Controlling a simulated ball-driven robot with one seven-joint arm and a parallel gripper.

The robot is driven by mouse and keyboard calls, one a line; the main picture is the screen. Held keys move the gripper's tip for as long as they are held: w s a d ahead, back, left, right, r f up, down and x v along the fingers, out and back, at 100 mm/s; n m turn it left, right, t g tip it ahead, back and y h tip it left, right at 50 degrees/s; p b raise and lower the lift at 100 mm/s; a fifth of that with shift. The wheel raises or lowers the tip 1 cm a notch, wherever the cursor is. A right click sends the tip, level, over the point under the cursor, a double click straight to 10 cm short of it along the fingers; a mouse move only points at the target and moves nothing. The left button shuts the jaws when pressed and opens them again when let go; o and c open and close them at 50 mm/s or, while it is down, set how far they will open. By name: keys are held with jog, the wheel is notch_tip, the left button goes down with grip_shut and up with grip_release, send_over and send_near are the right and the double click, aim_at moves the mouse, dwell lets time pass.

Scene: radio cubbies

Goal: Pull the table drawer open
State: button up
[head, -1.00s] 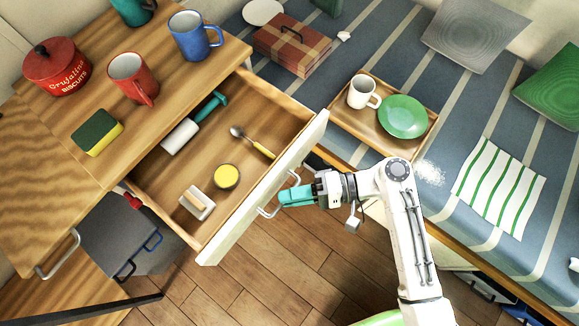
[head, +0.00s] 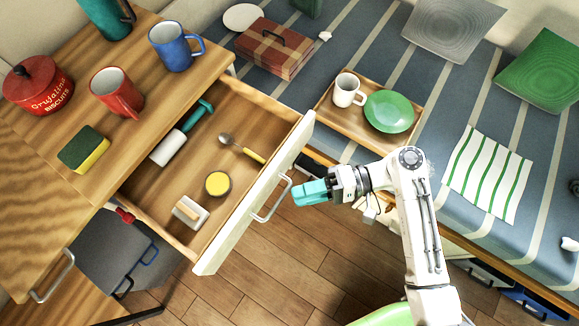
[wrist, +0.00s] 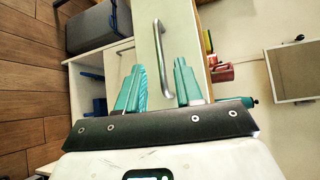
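The table drawer (head: 252,199) is pulled well out from the wooden table, its inside showing in the head view. Its pale front carries a metal bar handle (head: 272,200). My gripper (head: 298,193), with teal fingers, is just to the right of the handle, with a small gap between them. The drawer holds a white-and-teal roller, a spoon, a yellow-topped round tin and a small white dish.
On the table (head: 150,128) stand a red biscuit tin (head: 38,88), mugs and a sponge (head: 84,150). A striped bed (head: 400,70) with a wooden tray (head: 345,121) is to the right. Bare floor lies below the drawer front.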

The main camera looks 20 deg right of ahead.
jog(key=v, duration=0.6)
dwell(0.5)
